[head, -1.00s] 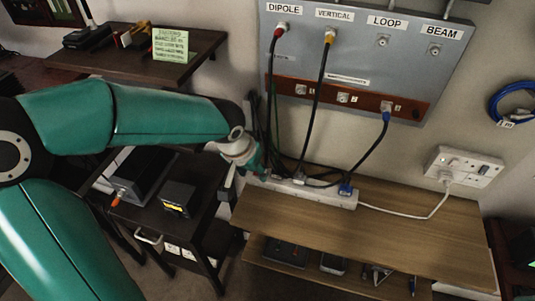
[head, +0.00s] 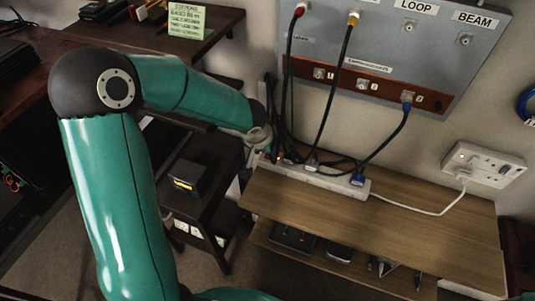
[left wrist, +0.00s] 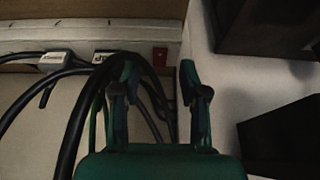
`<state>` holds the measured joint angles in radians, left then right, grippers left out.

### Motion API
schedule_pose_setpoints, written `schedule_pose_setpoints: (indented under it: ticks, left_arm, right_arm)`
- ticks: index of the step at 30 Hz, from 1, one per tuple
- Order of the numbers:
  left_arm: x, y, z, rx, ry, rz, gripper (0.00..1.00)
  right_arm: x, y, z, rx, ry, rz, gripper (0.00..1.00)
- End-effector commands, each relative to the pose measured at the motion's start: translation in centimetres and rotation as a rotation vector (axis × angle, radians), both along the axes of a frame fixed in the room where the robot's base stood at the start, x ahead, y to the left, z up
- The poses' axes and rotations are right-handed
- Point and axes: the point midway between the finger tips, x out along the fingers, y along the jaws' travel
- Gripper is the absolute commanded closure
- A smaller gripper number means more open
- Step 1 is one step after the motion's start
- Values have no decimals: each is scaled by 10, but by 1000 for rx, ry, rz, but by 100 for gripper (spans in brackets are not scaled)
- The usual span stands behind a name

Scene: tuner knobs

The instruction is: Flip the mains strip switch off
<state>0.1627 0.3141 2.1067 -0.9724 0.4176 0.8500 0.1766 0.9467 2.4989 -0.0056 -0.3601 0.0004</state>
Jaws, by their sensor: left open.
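The white mains strip (head: 335,184) lies along the back of the wooden shelf, with cables plugged into it. In the left wrist view the strip (left wrist: 25,38) runs across the upper left. Its red switch (left wrist: 160,57) is at the strip's right end there. My left gripper (left wrist: 158,70) is open and empty, its two fingers apart, with the switch showing between the fingertips. Whether a finger touches it I cannot tell. In the head view my left arm reaches the strip's left end, and its fingers and the switch are not clearly visible. My right gripper is not in view.
Black cables (left wrist: 82,115) hang close beside and behind the left finger. A blue plug (head: 357,179) sits in the strip. A wall socket (head: 484,165) feeds it by a white lead. The wooden shelf (head: 400,225) is clear in front. A dark rack (head: 205,195) stands left.

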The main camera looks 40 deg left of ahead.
Motion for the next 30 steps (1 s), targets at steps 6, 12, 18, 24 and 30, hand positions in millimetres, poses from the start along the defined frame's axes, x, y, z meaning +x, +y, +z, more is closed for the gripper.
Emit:
schedule_pose_setpoints:
  ticks: [6,12,18,24,30]
  left_arm:
    - [9,2,-22,0,0,0,56]
    - [11,2,-26,0,-1,-1,56]
    - [11,2,-25,0,-1,-1,61]
    - [11,2,-25,0,-1,-1,95]
    - [11,2,-25,-1,0,-1,100]
  right_arm:
    - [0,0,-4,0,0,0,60]
    - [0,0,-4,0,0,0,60]
    - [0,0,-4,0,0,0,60]
    - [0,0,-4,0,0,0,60]
    - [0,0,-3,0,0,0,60]
